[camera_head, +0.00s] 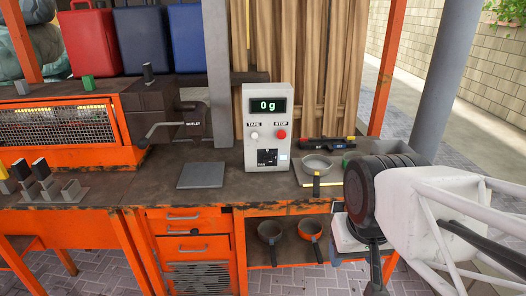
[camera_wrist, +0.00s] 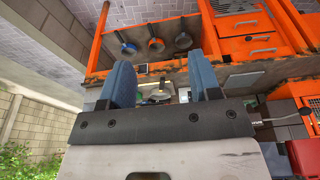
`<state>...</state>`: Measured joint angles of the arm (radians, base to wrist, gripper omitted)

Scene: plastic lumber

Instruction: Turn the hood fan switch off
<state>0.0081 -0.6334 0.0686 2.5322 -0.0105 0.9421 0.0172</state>
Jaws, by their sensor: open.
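A white control box (camera_head: 267,110) stands on the workbench in the head view, with a lit display reading "0 g" and white and red buttons. Its black fan switch (camera_head: 267,156) is low on the front, marked FAN; I cannot tell its on or off position. My gripper (camera_wrist: 162,76) is open and empty in the wrist view, its two blue fingers wide apart. My arm is at the right in the head view, well apart from the box; the fingertips are not clear there. The switch cannot be made out in the wrist view.
A grey plate (camera_head: 202,174) lies left of the box. A round pan (camera_head: 317,165) and a yellow-black tool (camera_head: 316,185) lie right of it. Pans (camera_head: 270,232) sit on the shelf below. Levers (camera_head: 40,168) stand at the far left.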

